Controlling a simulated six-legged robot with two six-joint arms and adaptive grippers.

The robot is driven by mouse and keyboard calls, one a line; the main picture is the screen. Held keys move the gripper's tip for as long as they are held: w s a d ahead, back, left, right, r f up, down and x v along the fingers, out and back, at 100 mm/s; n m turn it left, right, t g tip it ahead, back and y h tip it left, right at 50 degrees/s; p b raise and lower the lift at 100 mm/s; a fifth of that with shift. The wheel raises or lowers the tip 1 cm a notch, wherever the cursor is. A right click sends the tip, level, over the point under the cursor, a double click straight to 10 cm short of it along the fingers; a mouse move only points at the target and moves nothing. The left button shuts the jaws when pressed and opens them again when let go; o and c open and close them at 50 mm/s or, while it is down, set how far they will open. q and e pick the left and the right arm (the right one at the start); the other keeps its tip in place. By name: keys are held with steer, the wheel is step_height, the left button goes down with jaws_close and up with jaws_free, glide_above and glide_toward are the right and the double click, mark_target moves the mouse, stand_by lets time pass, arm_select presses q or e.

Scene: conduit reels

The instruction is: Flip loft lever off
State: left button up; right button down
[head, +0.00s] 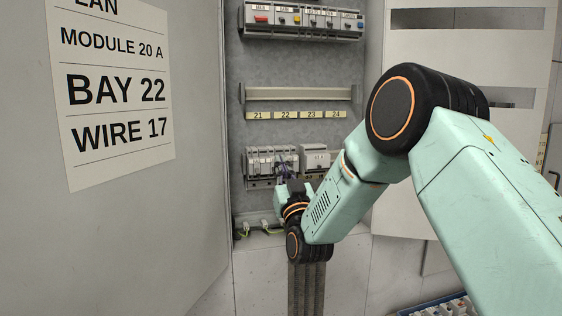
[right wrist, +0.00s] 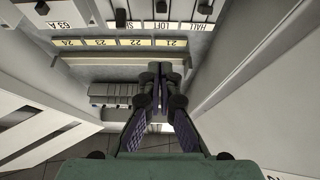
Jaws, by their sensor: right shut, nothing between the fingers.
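The upper row of breakers (head: 303,20) runs along the top of the open cabinet, with small levers and a red, a blue and a green part. Its labels are too small to read in the head view, so I cannot tell which lever is the loft one. In the right wrist view a label strip (right wrist: 170,26) shows at the top, only partly readable. My right gripper (head: 284,182) is low in the cabinet, in front of the lower modules and well below the upper breakers. It also shows in the right wrist view (right wrist: 160,70), with its fingers together and empty. My left gripper is out of view.
A bare rail (head: 298,94) and a yellow strip numbered 21 to 24 (head: 296,115) lie between the rows. Lower modules (head: 268,158) sit behind my right gripper. The cabinet door (head: 190,230) with a paper sign (head: 112,85) stands left. A blue bin (head: 437,307) is at lower right.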

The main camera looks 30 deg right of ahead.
steer(key=s+a+f, duration=0.1)
steer(key=s+f, duration=0.3)
steer(key=f, duration=0.2)
steer(key=shift+s+a, duration=0.15)
steer(key=shift+s, duration=0.2)
